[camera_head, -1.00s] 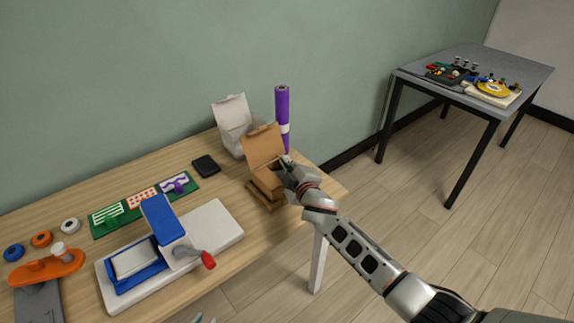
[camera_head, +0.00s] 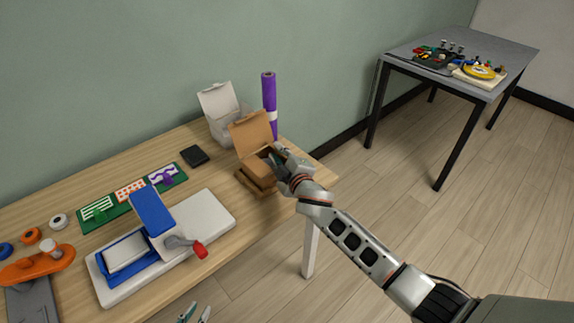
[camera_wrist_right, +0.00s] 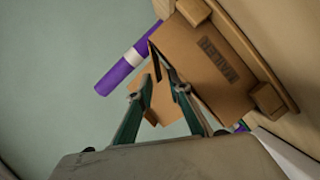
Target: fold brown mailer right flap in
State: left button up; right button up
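The brown mailer (camera_head: 263,168) sits near the table's right end with its lid (camera_head: 251,133) raised at the back. In the right wrist view its labelled brown wall (camera_wrist_right: 205,62) is close to the fingers. My right gripper (camera_head: 281,163) is at the mailer's right side and hides much of that side and the right flap. In the right wrist view my right gripper (camera_wrist_right: 164,86) has its fingers apart, with brown cardboard showing between and behind them; I cannot tell whether they touch it. My left gripper (camera_head: 196,312) shows only its parted fingertips at the bottom edge.
A white open box (camera_head: 217,104) and a purple roll (camera_head: 269,92) stand close behind the mailer. A wooden base (camera_head: 245,181) is under it. A blue press on a white board (camera_head: 209,214) stands to the left.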

jog(key=v, duration=0.9)
jog(key=shift+s+r, duration=0.15)
jog(key=shift+s, duration=0.05)
jog(key=shift+c, duration=0.3)
